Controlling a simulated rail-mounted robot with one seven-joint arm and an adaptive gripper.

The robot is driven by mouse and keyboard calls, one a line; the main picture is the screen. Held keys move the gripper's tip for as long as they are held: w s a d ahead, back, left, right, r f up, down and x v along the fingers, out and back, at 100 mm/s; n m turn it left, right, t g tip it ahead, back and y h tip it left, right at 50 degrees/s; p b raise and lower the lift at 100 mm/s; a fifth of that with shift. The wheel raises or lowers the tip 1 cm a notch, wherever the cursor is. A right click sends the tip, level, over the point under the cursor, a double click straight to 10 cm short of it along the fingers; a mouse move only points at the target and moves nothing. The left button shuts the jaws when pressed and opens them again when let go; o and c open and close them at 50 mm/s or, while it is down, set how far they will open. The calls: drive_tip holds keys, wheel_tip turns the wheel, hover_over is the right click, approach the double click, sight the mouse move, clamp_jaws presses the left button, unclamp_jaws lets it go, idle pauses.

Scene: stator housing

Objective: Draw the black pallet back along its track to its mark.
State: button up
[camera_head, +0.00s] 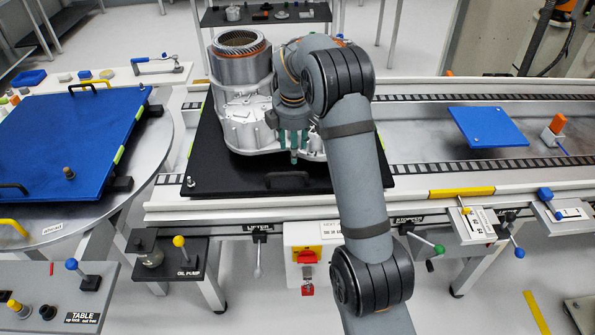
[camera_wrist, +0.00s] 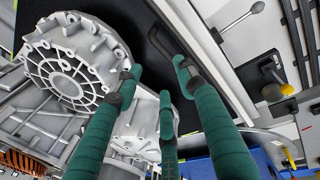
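The black pallet (camera_head: 225,172) lies on the conveyor track and carries a grey metal stator housing (camera_head: 240,105). A black handle (camera_head: 288,180) stands on its front edge; the handle also shows in the wrist view (camera_wrist: 158,42). My gripper (camera_head: 293,155) is above the pallet, beside the housing and just behind the handle. In the wrist view its green fingers (camera_wrist: 158,80) are spread apart with nothing between them, and the handle lies beyond their tips. A yellow strip (camera_head: 462,193) lies on the front rail, right of the pallet. My arm hides part of the pallet's right side.
The track (camera_head: 425,170) runs right to a blue plate (camera_head: 488,127). A turntable with a blue board (camera_head: 70,140) stands at left.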

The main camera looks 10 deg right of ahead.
hover_over(289, 173)
drive_tip(key=a, duration=0.1)
drive_tip(key=s+x, duration=0.1)
drive_tip(key=x, duration=0.4)
drive_tip(key=f, duration=0.2)
drive_tip(key=f+p, duration=0.1)
drive_tip(key=f, duration=0.1)
drive_tip(key=shift+d+f, duration=0.2)
drive_tip(key=shift+d, duration=0.2)
drive_tip(key=shift+w+a+f, duration=0.2)
drive_tip(key=shift+a+f, duration=0.05)
drive_tip(key=shift+f, duration=0.2)
drive_tip(key=shift+d, duration=0.2)
clamp_jaws()
drive_tip(key=shift+a, duration=0.1)
